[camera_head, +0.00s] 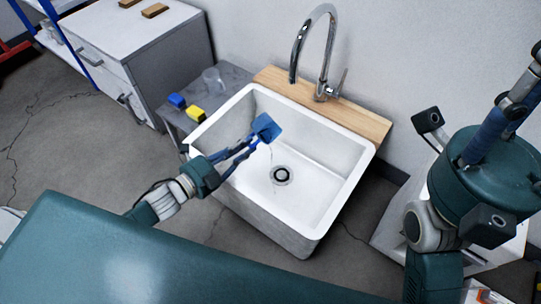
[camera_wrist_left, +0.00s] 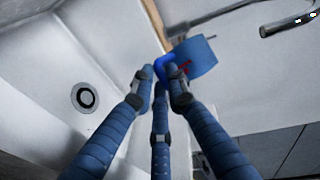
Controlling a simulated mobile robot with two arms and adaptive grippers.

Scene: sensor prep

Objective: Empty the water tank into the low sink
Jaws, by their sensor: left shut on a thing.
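The water tank (camera_head: 266,127) is a small blue container, held tilted above the inside of the low white sink (camera_head: 348,215). My left gripper (camera_head: 250,142) is shut on it by its near side. A faint clear streak hangs below the tank toward the round drain, perhaps water. In the left wrist view the tank (camera_wrist_left: 197,56) is beyond the fingertips (camera_wrist_left: 161,84), with a small red mark near its handle. The tank's inside is hidden. Part of my right arm shows at the right edge; its fingertips are not clear.
A chrome faucet (camera_head: 329,45) stands on the wooden ledge (camera_head: 365,120) behind the sink. A white cabinet (camera_head: 165,45) stands further left.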

